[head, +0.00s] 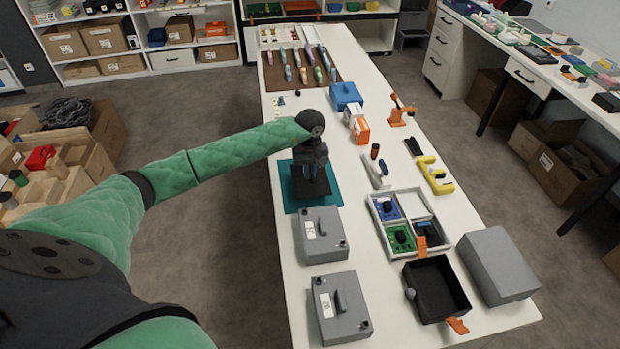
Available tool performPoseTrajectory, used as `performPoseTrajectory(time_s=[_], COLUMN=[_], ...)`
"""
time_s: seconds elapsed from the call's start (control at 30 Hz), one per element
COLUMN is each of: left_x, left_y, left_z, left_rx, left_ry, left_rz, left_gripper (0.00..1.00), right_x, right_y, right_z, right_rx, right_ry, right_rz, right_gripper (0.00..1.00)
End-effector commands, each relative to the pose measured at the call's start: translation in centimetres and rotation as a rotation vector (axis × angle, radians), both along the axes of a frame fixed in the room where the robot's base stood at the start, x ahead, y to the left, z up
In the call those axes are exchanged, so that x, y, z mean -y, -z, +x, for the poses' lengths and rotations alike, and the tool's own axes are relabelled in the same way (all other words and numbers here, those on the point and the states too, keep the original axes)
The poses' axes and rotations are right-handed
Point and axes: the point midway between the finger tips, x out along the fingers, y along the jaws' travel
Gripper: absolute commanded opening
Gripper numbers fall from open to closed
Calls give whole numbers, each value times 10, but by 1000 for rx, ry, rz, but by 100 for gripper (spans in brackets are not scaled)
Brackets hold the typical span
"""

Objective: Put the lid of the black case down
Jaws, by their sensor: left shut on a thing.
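The black case (318,187) lies on a teal mat (292,203) on the long white table. My left gripper (311,172) is over the case, pointing down. It is shut on a dark part there, which appears to be the case's lid. The gripper and wrist hide much of the case, and dark blends with dark, so I cannot tell how far the lid is tilted. My right gripper is out of view.
Two grey boxes with handles (321,236) stand in front of the mat. To the right are a divided white tray (383,238), an open black box (437,312) and a large grey box (497,265). A blue box (346,96) and an orange-white box (356,124) stand behind.

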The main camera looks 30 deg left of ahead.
Motion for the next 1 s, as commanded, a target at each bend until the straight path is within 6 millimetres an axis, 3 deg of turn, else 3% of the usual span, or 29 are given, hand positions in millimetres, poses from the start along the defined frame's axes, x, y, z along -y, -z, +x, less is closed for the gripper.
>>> performPoseTrajectory(time_s=[0.23,0.77,0.8,0.9,1.0], left_x=[1,0,0,0,0], left_y=[31,35,35,35,35], left_z=[0,0,0,0,0], left_rx=[-2,0,0,0,0], left_ry=[0,0,0,0,0], left_rz=[-1,0,0,0,0], left_gripper=[0,0,16,34,34], right_x=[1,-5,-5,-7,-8], right_y=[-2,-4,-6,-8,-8], right_z=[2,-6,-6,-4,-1], right_rx=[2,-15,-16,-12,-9], right_ry=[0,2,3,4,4], right_rz=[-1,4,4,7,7], right_gripper=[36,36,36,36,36])
